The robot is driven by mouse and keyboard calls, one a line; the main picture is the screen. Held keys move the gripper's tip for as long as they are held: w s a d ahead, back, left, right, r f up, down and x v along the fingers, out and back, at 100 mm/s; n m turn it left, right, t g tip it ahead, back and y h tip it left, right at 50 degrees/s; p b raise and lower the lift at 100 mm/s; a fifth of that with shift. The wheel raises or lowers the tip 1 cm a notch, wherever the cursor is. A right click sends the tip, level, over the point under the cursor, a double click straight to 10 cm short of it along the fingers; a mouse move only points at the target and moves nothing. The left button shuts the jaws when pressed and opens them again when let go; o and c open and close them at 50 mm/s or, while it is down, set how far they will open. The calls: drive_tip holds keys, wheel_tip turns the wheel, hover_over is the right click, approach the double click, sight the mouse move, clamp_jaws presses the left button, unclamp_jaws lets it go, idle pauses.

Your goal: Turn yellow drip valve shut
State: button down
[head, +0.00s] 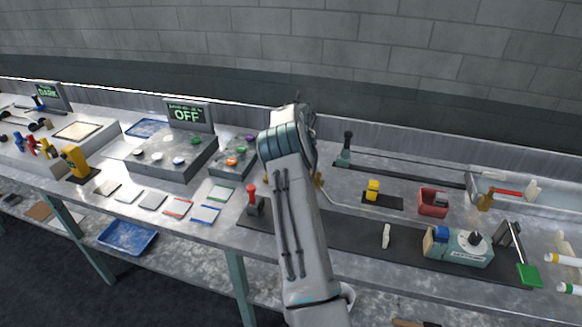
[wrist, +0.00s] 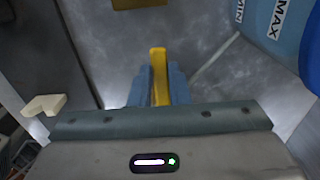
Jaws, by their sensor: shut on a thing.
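In the wrist view, the yellow valve handle (wrist: 158,54) is a narrow upright bar. It stands between the two blue fingers of my gripper (wrist: 160,84), which are shut on it. Its upper end sticks out past the fingertips, and its lower part is hidden by the fingers and the gripper body. In the head view, my arm covers the gripper and the held handle, so the valve body and the handle's angle to its pipe cannot be told.
In the wrist view, a blue vessel marked MIN and MAX (wrist: 272,22) is close on the right, and a cream piece (wrist: 44,105) is at left. In the head view, a red-topped lever (head: 253,200) stands left of my arm, and a yellow block (head: 372,188) stands right.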

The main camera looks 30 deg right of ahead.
idle(0.3)
drive_tip(key=c, duration=1.4)
unclamp_jaws()
drive_tip(key=shift+d, duration=0.1)
drive_tip(key=shift+o, duration=0.2)
drive_tip(key=shift+r, duration=0.1)
wheel_tip(320, 180, up, 14)
drive_tip(key=b, duration=0.1)
